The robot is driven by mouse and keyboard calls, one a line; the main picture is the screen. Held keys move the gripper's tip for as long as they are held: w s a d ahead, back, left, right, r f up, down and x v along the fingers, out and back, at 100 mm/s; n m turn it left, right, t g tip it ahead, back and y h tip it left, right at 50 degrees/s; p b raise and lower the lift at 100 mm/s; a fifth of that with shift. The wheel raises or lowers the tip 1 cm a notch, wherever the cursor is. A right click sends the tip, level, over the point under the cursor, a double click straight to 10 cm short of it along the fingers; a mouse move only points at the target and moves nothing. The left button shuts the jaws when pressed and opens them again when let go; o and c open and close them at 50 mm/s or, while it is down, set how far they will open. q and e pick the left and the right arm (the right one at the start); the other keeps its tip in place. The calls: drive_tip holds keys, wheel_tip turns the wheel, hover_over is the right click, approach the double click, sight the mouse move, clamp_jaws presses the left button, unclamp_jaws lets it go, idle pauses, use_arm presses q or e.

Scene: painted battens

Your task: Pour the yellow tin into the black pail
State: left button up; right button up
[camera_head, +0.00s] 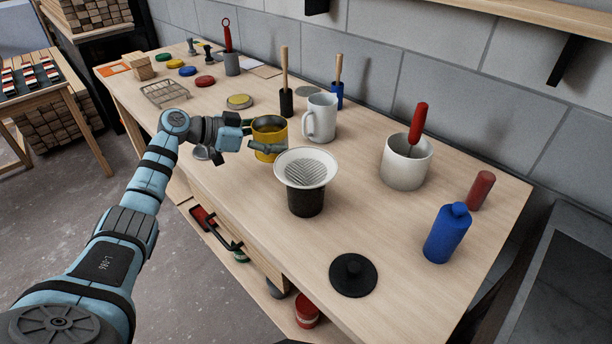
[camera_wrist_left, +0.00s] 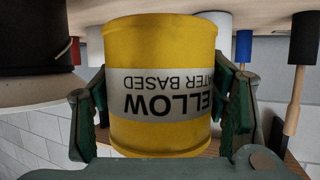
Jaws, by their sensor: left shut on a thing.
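The yellow tin (camera_head: 270,144) is upright, its open top showing in the head view. My left gripper (camera_head: 258,142) is shut around its side. In the left wrist view, which is upside down, the tin (camera_wrist_left: 160,40) sits between both fingers, its label inverted. I cannot tell whether its base touches the bench. The black pail (camera_head: 306,202) stands just right of and nearer than the tin. A white ribbed strainer (camera_head: 306,168) with a wide rim sits on the pail's mouth and hides its inside. The pail (camera_wrist_left: 35,40) also shows at the left wrist view's edge. My right gripper is not in view.
A white mug (camera_head: 320,118) stands close behind the tin. A white pot (camera_head: 405,165) with a red-handled tool, a blue bottle (camera_head: 447,234) and a red cylinder (camera_head: 481,190) stand to the right. A black lid (camera_head: 353,276) lies in front. A wire rack (camera_head: 166,94) lies at left.

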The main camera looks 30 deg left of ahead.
use_arm(q)
drive_tip(key=shift+w+d+f, duration=0.15)
drive_tip(key=shift+w+f, duration=0.1)
drive_tip(key=shift+f, duration=0.1)
drive_tip(key=shift+s+r, duration=0.1)
drive_tip(key=shift+r, duration=0.1)
drive_tip(key=shift+s+d+r+m+p, duration=0.1)
drive_tip(key=shift+s+r+m+p, duration=0.15)
drive_tip(key=shift+p, duration=0.4)
drive_tip(key=shift+d+r+m+y+p, duration=0.25)
drive_tip(key=shift+d+m+y+p, duration=0.25)
drive_tip(key=shift+p, duration=0.5)
wheel_tip(320, 180, up, 8)
drive_tip(key=s+d+m+t+y+p, duration=0.1)
drive_tip(key=d+m+p, duration=0.1)
drive_tip(key=p, duration=0.8)
drive_tip(key=shift+s+d+m+y, duration=0.2)
drive_tip(key=shift+s+m+y, duration=0.2)
drive_tip(key=shift+m, duration=0.05)
